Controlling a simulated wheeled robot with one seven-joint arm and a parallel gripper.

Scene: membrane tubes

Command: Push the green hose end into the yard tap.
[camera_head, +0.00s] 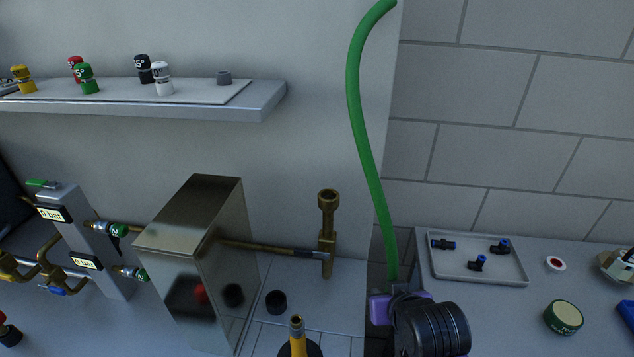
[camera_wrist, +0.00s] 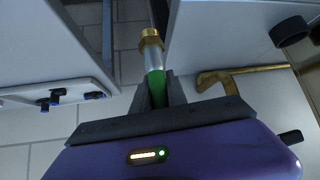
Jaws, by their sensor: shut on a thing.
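The green hose (camera_head: 362,120) hangs from the top of the head view down to my purple gripper (camera_head: 399,288). In the wrist view my gripper (camera_wrist: 160,98) is shut on the green hose end (camera_wrist: 157,88). A silver sleeve and a brass fitting (camera_wrist: 151,40) stick out beyond the jaws. A brass upright with an open round top (camera_head: 328,225), which looks like the yard tap, stands left of my gripper, apart from it. A brass pipe joins it from the left. In the wrist view a bent brass piece (camera_wrist: 235,76) lies right of the hose end. My gripper hides the hose end in the head view.
A steel box (camera_head: 190,250) stands left of the brass upright. A black ring (camera_head: 276,302) and a yellow brass-tipped piece (camera_head: 297,336) are in front. A grey tray (camera_head: 480,279) with small black-and-blue fittings and a green tin (camera_head: 563,317) lie right. A shelf (camera_head: 200,111) holds coloured caps.

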